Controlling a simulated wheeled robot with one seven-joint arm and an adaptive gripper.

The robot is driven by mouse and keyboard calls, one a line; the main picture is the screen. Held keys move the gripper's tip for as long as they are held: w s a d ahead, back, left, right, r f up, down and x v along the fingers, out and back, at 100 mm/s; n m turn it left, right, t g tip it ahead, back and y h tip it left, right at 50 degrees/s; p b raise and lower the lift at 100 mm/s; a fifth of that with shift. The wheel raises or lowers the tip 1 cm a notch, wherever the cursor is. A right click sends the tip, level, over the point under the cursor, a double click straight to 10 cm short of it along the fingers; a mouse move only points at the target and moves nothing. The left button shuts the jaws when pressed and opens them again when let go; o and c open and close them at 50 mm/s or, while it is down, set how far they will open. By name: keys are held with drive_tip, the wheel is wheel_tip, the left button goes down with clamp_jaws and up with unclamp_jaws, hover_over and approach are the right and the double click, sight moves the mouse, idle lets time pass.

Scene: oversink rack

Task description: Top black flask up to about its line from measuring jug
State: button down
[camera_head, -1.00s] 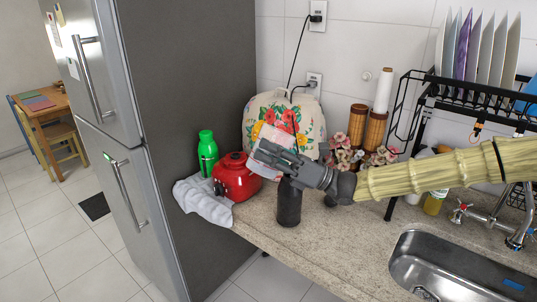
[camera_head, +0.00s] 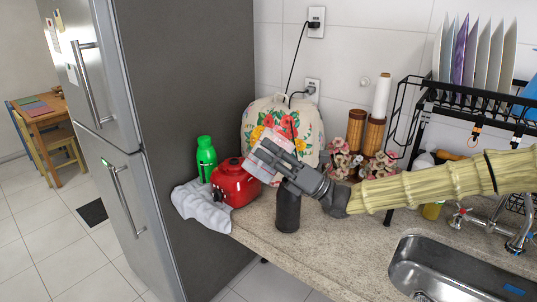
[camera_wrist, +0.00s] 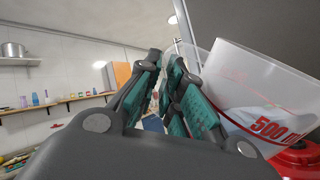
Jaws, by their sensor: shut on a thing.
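The black flask (camera_head: 288,212) stands upright on the counter near its front edge. My gripper (camera_head: 272,148) is shut on the clear measuring jug (camera_head: 262,163) and holds it tilted, above and to the left of the flask's top. The gripper hides the flask's mouth and part of the jug. In the wrist view the jug (camera_wrist: 262,85) is at the right, with red markings including "500 ml". The teal-padded fingers (camera_wrist: 170,95) are beside it, and their grip point is partly hidden. I cannot see a stream, the flask's line or its fill level.
A floral cover (camera_head: 305,120) and flowers (camera_head: 345,160) stand behind. The sink (camera_head: 455,270) and dish rack (camera_head: 470,100) are at the right. Counter right of the flask is clear.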

sight(276, 142)
drive_tip(key=shift+w+d+r+m+t+y, duration=0.1)
drive_tip(key=shift+d+r+m+t+y, duration=0.1)
drive_tip(key=shift+m+t+y, duration=0.45)
drive_tip(key=shift+w+d+r+m+t, duration=0.1)
drive_tip(key=shift+w+d+m+t, duration=0.1)
drive_tip(key=shift+m+t, duration=0.7)
drive_tip(key=shift+w+d+r+m+t, duration=0.1)
drive_tip(key=shift+w+d+m+t, duration=0.1)
drive_tip(key=shift+m+t, duration=0.65)
drive_tip(key=shift+w+d+f+m+t+h, duration=0.1)
drive_tip(key=shift+w+d+m+t+h, duration=0.1)
drive_tip(key=shift+m+t, duration=0.5)
drive_tip(key=shift+w+d+m+t+h, duration=0.1)
drive_tip(key=shift+d+m+t+h, duration=0.1)
drive_tip(key=shift+m+t, duration=0.5)
drive_tip(key=n+g, duration=0.3)
drive_tip(key=shift+w+r+y, duration=0.1)
drive_tip(key=shift+r+y, duration=0.15)
drive_tip(key=shift+r, duration=0.05)
drive_tip(key=n+g, duration=0.3)
drive_tip(key=g, duration=0.1)
drive_tip(key=shift+r+n, duration=0.3)
drive_tip(key=shift+n, duration=0.1)
drive_tip(key=n+g+h+p, duration=0.1)
drive_tip(key=n+g, duration=0.1)
drive_tip(key=shift+r+n, duration=0.15)
drive_tip(key=shift+n, duration=0.25)
drive_tip(key=shift+n+g+h, duration=0.6)
drive_tip(key=shift+h, duration=0.1)
